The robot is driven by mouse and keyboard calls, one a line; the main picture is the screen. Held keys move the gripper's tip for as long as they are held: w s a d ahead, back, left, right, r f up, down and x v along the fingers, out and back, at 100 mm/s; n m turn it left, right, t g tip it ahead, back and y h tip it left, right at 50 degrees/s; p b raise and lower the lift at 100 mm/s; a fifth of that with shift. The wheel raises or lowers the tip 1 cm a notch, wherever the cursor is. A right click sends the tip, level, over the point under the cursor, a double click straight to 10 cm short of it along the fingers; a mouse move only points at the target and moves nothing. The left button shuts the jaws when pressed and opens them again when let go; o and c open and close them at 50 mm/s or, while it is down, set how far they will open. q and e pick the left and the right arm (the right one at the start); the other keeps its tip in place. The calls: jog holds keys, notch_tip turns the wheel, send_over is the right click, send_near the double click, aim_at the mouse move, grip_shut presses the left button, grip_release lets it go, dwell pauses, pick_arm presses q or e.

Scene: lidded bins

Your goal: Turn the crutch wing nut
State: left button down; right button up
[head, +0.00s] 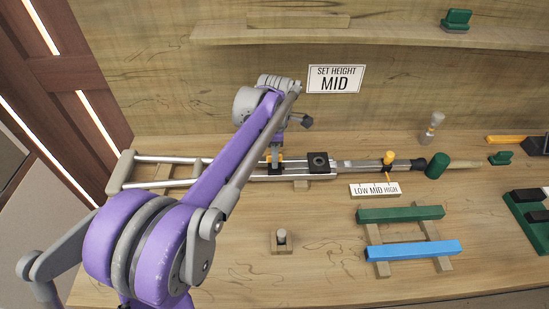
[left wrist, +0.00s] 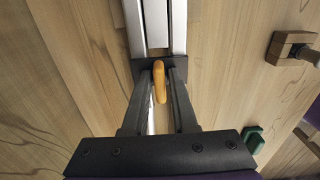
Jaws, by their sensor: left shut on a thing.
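The crutch lies across the wooden bench; its grey tubes (head: 345,164) run left to right. The orange wing nut (left wrist: 159,82) sits at a dark block on the tubes, and in the left wrist view it is between my fingers. My left gripper (head: 275,167) points down over the crutch and is shut on the wing nut (left wrist: 159,72). My forearm hides part of the crutch. A yellow pointer (head: 389,158) on the crutch stands above the LOW MID HIGH label (head: 375,190). My right gripper is not in view.
A sign (head: 335,79) on the back wall reads SET HEIGHT MID. A green bar (head: 400,214) and a blue bar (head: 415,251) rest on a wooden rack in front. A small wooden block with a grey peg (head: 281,242) stands nearby. The front middle bench is mostly clear.

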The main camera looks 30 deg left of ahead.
pick_arm(q)
jog(key=shift+n, duration=0.9)
jog(key=n, duration=0.2)
jog(key=shift+n, duration=1)
jog(key=n, duration=0.4)
jog(key=shift+p, duration=0.35)
jog(key=c, duration=1)
grip_release()
jog(key=shift+o, duration=0.2)
